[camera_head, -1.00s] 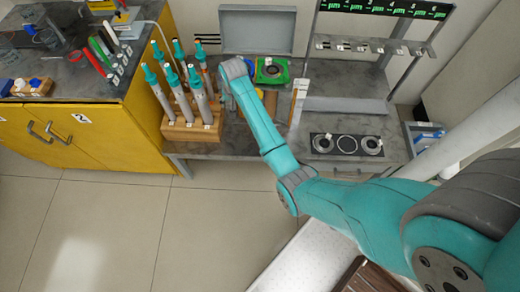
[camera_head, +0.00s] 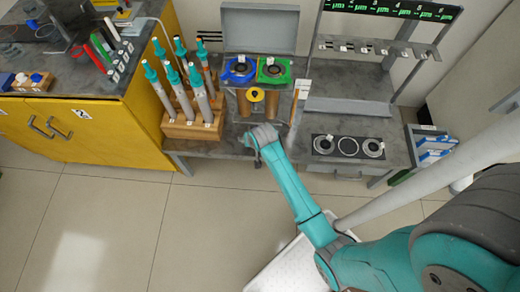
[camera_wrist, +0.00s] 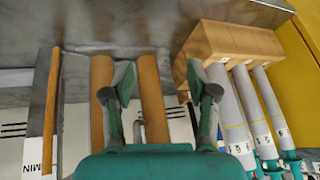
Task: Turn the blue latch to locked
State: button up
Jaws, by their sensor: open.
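The blue latch (camera_head: 238,70) is a blue square piece around a dark round opening, in front of the raised grey lid at the back of the bench. A similar green piece (camera_head: 272,70) is just right of it. I cannot tell how the latch is turned. Two brown cylinders (camera_head: 271,105) stand below these pieces. My gripper (camera_head: 258,138) is at the bench's front edge, apart from the latch. In the wrist view my gripper (camera_wrist: 158,88) is open, its fingers in front of the brown cylinders (camera_wrist: 152,100). The latch is not recognisable there.
A wooden block (camera_head: 193,127) with several teal-topped rods stands left of my gripper. A plate with three round seats (camera_head: 347,146) lies to the right. A yellow-and-black round piece (camera_head: 256,95) sits below the latch. A grey rack (camera_head: 375,46) stands at the back right.

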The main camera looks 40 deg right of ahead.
jog(key=shift+n+t, duration=0.3)
jog(key=shift+t, duration=0.2)
jog(key=shift+s+a+f, duration=0.15)
jog(key=shift+s+a, duration=0.05)
jog(key=shift+s, duration=0.7)
jog(key=shift+s+a+f, duration=0.1)
jog(key=shift+s+a, duration=0.05)
jog(key=shift+s, duration=0.75)
jog(key=shift+s+a+f, duration=0.15)
jog(key=shift+s+a, duration=0.05)
jog(key=shift+s, duration=0.7)
jog(key=s+a+r+n+t, duration=0.15)
jog(key=s+a+r, duration=0.25)
jog(key=s, duration=0.5)
jog(key=s+a+r+n+t, duration=0.1)
jog(key=s+a+r+t, duration=0.2)
jog(key=s, duration=0.7)
jog(key=s+a+r+n+t, duration=0.1)
jog(key=s+r, duration=0.5)
jog(key=r, duration=0.4)
jog(key=s+a+r+n+t+y, duration=0.1)
jog(key=s+a+r+n+t, duration=0.1)
jog(key=s+r, duration=0.5)
notch_tip(320, 180, up, 4)
jog(key=shift+s+a+f, duration=0.1)
jog(key=shift+s+a, duration=0.05)
jog(key=shift+t, duration=0.25)
